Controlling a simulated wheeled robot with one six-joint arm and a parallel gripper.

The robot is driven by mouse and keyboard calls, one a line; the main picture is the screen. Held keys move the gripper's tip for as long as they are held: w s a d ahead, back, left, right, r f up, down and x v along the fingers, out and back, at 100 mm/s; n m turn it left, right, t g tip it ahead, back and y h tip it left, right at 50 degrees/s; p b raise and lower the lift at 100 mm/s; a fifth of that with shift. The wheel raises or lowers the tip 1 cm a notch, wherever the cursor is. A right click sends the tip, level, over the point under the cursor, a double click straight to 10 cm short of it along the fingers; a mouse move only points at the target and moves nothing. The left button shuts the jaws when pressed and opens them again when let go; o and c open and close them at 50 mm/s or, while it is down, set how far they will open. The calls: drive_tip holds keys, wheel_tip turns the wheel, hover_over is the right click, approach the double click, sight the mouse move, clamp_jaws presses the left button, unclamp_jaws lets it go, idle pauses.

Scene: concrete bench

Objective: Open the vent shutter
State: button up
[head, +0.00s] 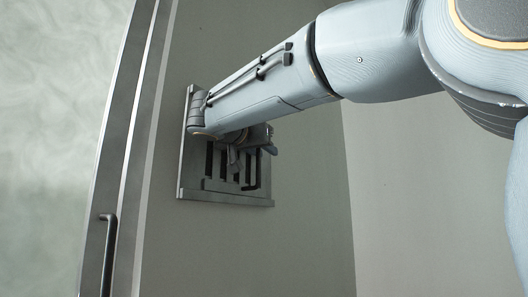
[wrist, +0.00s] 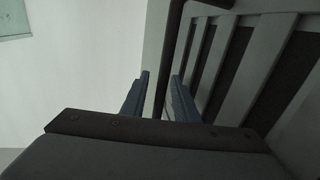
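The vent shutter (head: 225,195) is a grey framed grille on the wall, with upright slats and dark gaps between them. In the wrist view its slats (wrist: 235,66) fill the right side, with dark gaps showing. A dark bar (wrist: 168,62), apparently the shutter's handle, stands out in front of the slats. My gripper (wrist: 158,88) is at the vent, its two blue fingers apart, one on each side of the bar. A gap shows between the left finger and the bar; contact with the right finger cannot be told. My arm hides the upper vent in the head view.
A door or window frame with a dark handle (head: 108,250) and a cloudy pane (head: 60,90) stands to the left of the vent. A wall corner lies to the right, with a bare wall (head: 430,200) beyond it. The wall below the vent is clear.

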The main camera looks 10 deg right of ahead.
drive_tip(key=b+v, duration=0.2)
drive_tip(key=v, duration=0.5)
drive_tip(key=shift+s+a, duration=0.2)
drive_tip(key=shift+s, duration=0.15)
